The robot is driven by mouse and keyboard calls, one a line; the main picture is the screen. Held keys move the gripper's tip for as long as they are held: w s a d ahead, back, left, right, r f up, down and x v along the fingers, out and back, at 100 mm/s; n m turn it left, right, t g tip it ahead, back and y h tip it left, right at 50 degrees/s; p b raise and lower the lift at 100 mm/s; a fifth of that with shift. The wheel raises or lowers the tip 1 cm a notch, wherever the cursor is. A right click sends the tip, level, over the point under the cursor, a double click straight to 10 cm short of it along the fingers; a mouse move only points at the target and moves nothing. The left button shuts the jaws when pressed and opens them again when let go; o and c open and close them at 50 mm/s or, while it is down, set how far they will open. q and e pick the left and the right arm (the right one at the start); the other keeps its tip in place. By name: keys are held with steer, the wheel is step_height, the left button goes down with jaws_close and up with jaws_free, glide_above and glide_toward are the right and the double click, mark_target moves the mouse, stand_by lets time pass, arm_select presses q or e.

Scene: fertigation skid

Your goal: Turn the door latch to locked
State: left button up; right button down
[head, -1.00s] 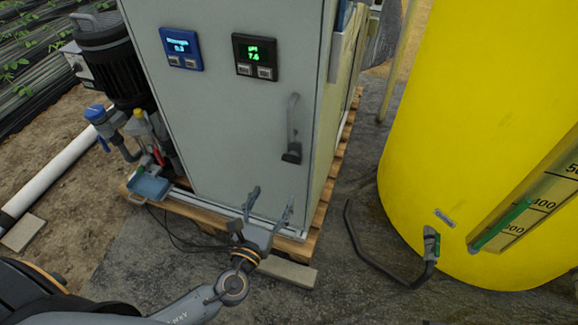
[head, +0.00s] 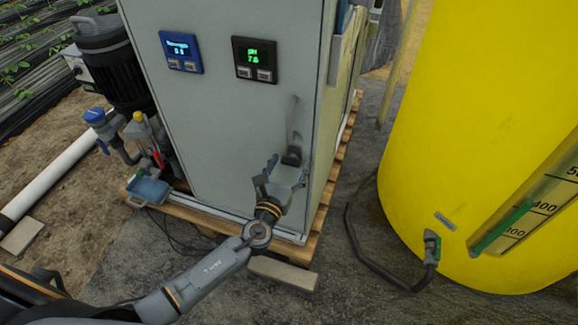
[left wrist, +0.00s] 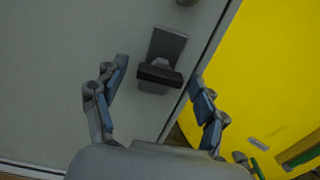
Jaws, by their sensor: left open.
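The door latch (head: 293,130) is a grey upright handle with a dark base on the right side of the grey cabinet door (head: 225,120). In the left wrist view the dark latch end (left wrist: 159,75) shows ahead, between the fingers. My left gripper (head: 288,165) is open and empty, just below and in front of the latch's lower end. In the left wrist view its two fingers (left wrist: 158,85) stand wide apart on either side of the latch. Whether a finger touches the latch cannot be told. My right gripper is not in view.
A blue display (head: 181,50) and a black display (head: 254,58) sit on the door's upper part. A yellow tank (head: 450,130) stands at right with a black hose (head: 375,270) on the ground. The cabinet stands on a wooden pallet (head: 325,200). A pump (head: 110,65) stands at left.

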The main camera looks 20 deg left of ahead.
arm_select(q)
steer(key=c, duration=1.2)
steer(key=shift+o, duration=0.2)
